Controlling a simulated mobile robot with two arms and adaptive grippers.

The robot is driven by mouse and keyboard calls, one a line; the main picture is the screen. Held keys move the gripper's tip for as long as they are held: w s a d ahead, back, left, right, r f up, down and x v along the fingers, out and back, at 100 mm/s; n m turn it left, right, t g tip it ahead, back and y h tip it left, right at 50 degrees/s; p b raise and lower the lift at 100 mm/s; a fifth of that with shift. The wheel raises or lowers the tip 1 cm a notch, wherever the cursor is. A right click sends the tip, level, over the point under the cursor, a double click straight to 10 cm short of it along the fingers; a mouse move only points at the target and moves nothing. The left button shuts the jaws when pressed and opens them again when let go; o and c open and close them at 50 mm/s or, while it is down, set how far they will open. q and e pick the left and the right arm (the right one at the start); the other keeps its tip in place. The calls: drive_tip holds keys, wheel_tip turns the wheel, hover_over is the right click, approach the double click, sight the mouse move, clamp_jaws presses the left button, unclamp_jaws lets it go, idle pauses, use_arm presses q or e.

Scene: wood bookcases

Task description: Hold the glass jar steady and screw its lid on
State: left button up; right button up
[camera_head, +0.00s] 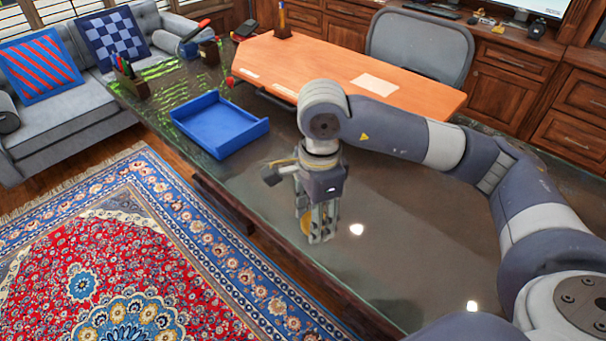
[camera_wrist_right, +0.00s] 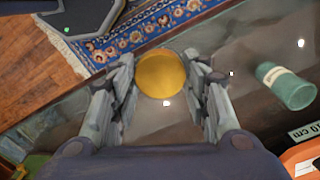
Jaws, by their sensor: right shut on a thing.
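A round gold lid (camera_wrist_right: 162,74) lies between the fingers of my right gripper (camera_wrist_right: 163,80) in the wrist view. In the head view my right gripper (camera_head: 318,238) points straight down over the glass desk, and a bit of the gold lid (camera_head: 304,222) shows at its left side. The gripper is shut on the lid. I cannot make out the glass jar; whether it is under the lid is hidden. My left gripper is not in view.
The dark glass desk top (camera_head: 400,265) is mostly clear around the gripper. A blue tray (camera_head: 218,124) stands further back on the left. A teal cylinder with a label (camera_wrist_right: 286,86) lies right of the lid in the wrist view. An orange desk section (camera_head: 340,75) is behind.

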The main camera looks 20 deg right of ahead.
drive_tip(key=n, duration=0.2)
drive_tip(key=r+n, duration=0.1)
drive_tip(key=n, duration=0.1)
drive_tip(key=shift+a, duration=0.1)
drive_tip(key=n, duration=0.2)
drive_tip(key=r+n, duration=0.1)
drive_tip(key=n, duration=0.1)
drive_tip(key=shift+n, duration=0.4)
drive_tip(key=n, duration=0.2)
drive_tip(key=r+n, duration=0.1)
drive_tip(key=n, duration=0.1)
drive_tip(key=shift+a, duration=0.15)
drive_tip(key=n, duration=0.2)
drive_tip(key=r+n, duration=0.1)
drive_tip(key=n, duration=0.2)
drive_tip(key=shift+n, duration=0.3)
